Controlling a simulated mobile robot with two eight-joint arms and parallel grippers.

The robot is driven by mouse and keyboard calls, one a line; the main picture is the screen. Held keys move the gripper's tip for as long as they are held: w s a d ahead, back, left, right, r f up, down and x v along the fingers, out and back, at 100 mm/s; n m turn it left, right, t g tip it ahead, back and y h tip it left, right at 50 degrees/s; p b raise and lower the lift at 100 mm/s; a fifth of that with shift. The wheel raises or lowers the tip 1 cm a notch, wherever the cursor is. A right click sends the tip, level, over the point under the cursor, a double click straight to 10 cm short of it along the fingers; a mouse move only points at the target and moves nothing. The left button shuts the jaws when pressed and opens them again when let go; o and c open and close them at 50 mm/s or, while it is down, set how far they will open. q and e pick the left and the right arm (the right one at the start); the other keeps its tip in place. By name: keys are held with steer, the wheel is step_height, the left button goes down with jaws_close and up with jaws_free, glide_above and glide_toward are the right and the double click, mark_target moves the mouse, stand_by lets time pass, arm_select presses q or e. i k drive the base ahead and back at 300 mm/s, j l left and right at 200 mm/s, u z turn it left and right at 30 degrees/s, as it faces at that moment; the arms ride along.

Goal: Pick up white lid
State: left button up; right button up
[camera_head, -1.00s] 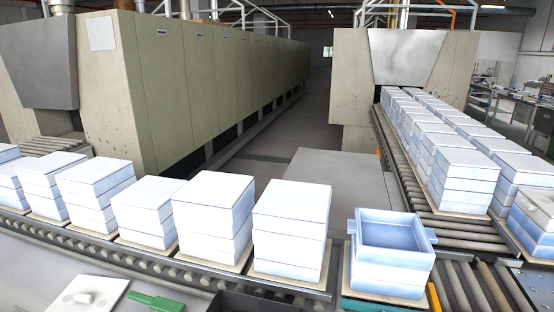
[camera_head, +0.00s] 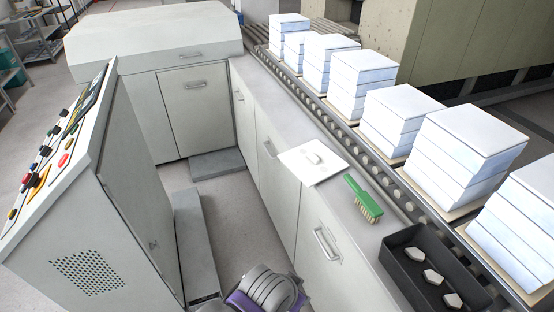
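The white lid (camera_head: 313,161) is a flat square plate with a small raised knob in its middle. It lies flat, knob up, on the grey counter beside the roller conveyor, near the middle of the head view. Its near-left corner reaches the counter's front edge. Nothing touches it from above. Neither of my grippers shows. A grey and purple part at the bottom edge appears to be a piece of my own arm, with no fingers visible.
A green brush (camera_head: 362,199) lies just right of the lid. A black tray (camera_head: 441,274) with several pale pieces stands farther right. Stacked white boxes (camera_head: 465,150) line the conveyor behind. A control panel (camera_head: 75,160) stands left; floor (camera_head: 240,215) is open between.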

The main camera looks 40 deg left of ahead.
mark_target(313, 162)
steer(key=j+u, duration=0.1)
steer(key=u, duration=0.95)
steer(key=i+j+u, duration=0.1)
steer(key=i+u, duration=0.5)
steer(key=u, duration=0.25)
